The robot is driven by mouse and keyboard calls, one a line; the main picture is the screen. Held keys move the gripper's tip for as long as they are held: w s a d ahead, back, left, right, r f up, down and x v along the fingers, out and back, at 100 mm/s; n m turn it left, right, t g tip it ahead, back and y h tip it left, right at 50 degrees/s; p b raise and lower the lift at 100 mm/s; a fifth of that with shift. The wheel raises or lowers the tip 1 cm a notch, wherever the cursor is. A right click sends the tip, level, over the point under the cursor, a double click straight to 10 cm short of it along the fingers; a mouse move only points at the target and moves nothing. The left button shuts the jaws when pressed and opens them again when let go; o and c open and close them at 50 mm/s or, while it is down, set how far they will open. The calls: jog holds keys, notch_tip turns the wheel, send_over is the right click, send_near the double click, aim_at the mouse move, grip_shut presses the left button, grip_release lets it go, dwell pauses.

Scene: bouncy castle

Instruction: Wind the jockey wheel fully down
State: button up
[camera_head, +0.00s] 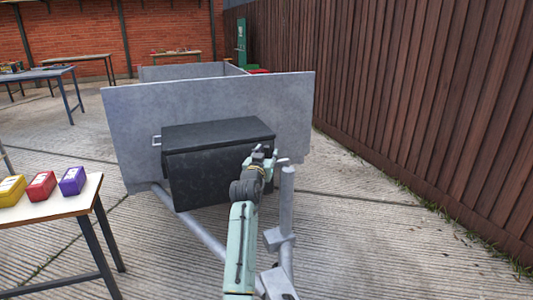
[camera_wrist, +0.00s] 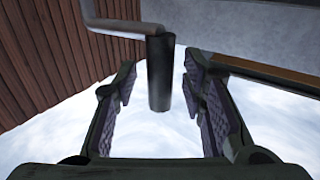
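The jockey wheel's grey upright tube (camera_head: 287,205) stands at the trailer's drawbar in the head view, with a clamp block (camera_head: 278,240) around it. Its wheel cannot be made out. A light crank arm (camera_head: 283,161) shows at the tube's top. In the wrist view the crank arm (camera_wrist: 122,27) ends in a dark cylindrical handle grip (camera_wrist: 160,75). My gripper (camera_head: 264,152) is beside the tube's top, to its left in the head view. In the wrist view my gripper (camera_wrist: 160,78) is open, with the handle grip between its fingers and gaps showing on both sides.
The trailer's grey front panel (camera_head: 125,130) and a black box (camera_head: 200,180) stand close behind my gripper. A wooden fence (camera_head: 420,90) runs along the right. A table (camera_head: 60,211) with yellow, red and purple boxes is at left. Concrete between tube and fence is clear.

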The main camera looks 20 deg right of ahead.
jog(key=shift+w, duration=0.15)
jog(key=shift+c, duration=0.2)
grip_shut()
dwell(0.7)
